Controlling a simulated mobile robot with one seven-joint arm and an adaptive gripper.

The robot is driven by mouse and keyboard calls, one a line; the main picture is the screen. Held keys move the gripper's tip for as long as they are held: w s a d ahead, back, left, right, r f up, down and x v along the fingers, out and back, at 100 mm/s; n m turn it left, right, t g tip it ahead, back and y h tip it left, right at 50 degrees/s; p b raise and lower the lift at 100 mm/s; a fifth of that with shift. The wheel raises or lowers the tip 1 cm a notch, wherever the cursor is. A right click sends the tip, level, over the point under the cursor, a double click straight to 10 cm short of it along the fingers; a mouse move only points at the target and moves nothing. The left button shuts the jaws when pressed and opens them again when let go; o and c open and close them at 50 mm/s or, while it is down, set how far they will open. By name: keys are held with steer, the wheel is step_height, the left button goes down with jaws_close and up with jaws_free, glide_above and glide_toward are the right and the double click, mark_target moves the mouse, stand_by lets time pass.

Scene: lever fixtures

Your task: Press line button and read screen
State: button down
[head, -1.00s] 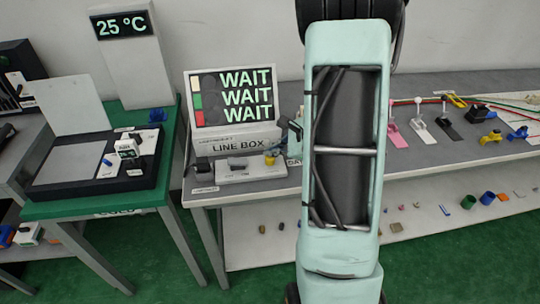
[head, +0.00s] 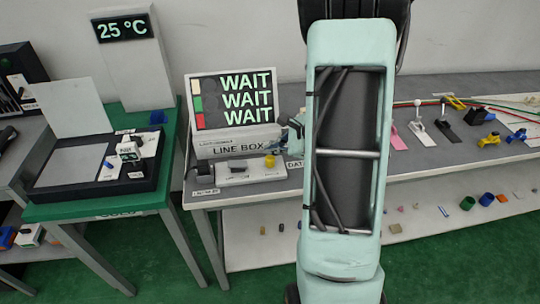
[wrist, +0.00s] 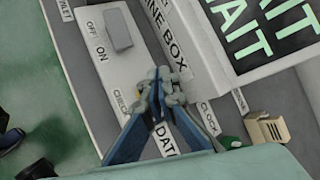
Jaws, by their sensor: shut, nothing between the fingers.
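The line box (head: 238,142) stands on the grey table, labelled LINE BOX. Its screen (head: 234,99) reads WAIT on all three lines, beside cream, green and red squares. In the wrist view the grey switch (wrist: 118,30) sits by OFF and ON labels. My gripper (wrist: 160,78) is shut and empty, above the panel's CHECK end, covering most of what lies there.
A green table (head: 100,205) at the left holds a dark tray device and a 25 °C display (head: 123,27). Coloured levers (head: 418,128) stand along the table at the right. CLOCK and DATA labels lie near my fingers, beside a beige block (wrist: 268,130).

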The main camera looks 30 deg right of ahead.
mark_target(272, 158)
steer(key=shift+r, duration=0.1)
steer(key=shift+r+p, duration=1.7)
steer(key=shift+r, duration=0.75)
